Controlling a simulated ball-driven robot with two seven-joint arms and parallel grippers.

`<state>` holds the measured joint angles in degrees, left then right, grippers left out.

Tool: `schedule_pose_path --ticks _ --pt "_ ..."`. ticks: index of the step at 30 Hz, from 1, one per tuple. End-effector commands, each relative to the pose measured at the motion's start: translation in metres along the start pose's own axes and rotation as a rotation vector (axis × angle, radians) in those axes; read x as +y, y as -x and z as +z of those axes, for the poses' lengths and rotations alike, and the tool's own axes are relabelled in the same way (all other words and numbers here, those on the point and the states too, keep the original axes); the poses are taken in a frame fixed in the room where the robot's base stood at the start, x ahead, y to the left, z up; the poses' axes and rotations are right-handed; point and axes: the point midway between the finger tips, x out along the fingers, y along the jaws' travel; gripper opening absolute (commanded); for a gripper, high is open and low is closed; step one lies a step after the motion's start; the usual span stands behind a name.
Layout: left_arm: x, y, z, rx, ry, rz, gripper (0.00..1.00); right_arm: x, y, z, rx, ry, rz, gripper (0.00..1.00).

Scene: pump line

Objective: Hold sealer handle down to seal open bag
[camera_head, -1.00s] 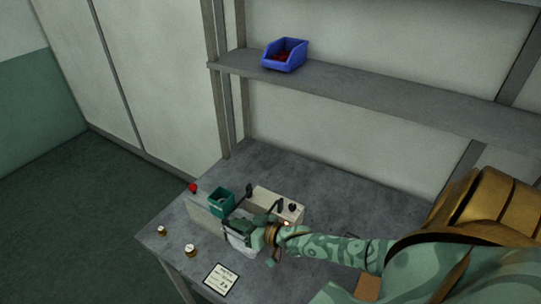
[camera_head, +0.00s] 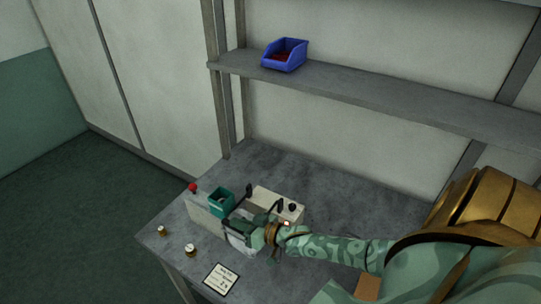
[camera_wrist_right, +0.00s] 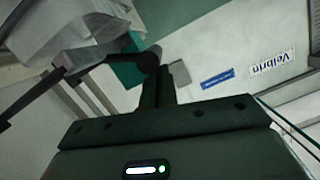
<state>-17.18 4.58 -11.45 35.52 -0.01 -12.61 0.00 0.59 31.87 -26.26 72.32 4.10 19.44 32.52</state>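The sealer (camera_head: 268,196) is a pale beige box with black arms on the grey bench. In the right wrist view its pale body (camera_wrist_right: 240,60) carries the word "Velbrin". A black handle bar with a rounded end (camera_wrist_right: 148,61) crosses the upper left there. A whitish, translucent bag (camera_head: 240,243) lies at the sealer's front; it also shows in the wrist view (camera_wrist_right: 65,30). My right gripper (camera_head: 255,229) is at the sealer's front, above the bag. Its dark fingers (camera_wrist_right: 166,82) look closed together, with the handle's end close beside them; contact is unclear. My left gripper is not in view.
A red knob (camera_head: 192,187), two small brass-coloured pieces (camera_head: 190,250) and a printed card (camera_head: 221,280) are near the bench edges. A blue bin (camera_head: 285,55) sits on the shelf above.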

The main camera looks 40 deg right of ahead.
Motion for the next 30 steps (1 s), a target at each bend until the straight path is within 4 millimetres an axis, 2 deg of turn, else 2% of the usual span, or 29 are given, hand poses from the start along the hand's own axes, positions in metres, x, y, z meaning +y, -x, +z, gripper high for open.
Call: schedule_pose_path --ticks 1,5,8,13,14,16,22,27,30 --pt "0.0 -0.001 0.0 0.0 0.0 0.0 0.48 -0.002 0.003 0.014 -0.027 0.001 0.003 0.0" --pt "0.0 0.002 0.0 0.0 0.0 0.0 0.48 -0.002 0.004 0.011 -0.027 0.001 0.003 0.0" --pt "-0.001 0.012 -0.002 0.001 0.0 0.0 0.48 -0.004 0.006 -0.001 -0.024 0.001 0.003 0.0" --pt "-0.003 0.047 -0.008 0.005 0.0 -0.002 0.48 -0.01 0.011 -0.041 -0.008 0.001 0.003 0.0" --pt "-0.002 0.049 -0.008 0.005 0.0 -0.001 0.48 -0.01 0.015 -0.043 -0.008 0.001 0.003 0.0" --pt "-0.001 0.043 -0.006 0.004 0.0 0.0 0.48 -0.009 0.034 -0.035 -0.01 0.0 0.003 0.0" --pt "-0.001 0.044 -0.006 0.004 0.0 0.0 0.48 -0.009 0.077 -0.036 -0.005 -0.001 0.002 0.0" --pt "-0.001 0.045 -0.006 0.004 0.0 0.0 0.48 -0.009 0.1 -0.037 -0.002 0.0 0.002 0.0" --pt "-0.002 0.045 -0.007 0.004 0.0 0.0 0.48 -0.01 0.106 -0.038 0.0 0.0 0.002 0.0"
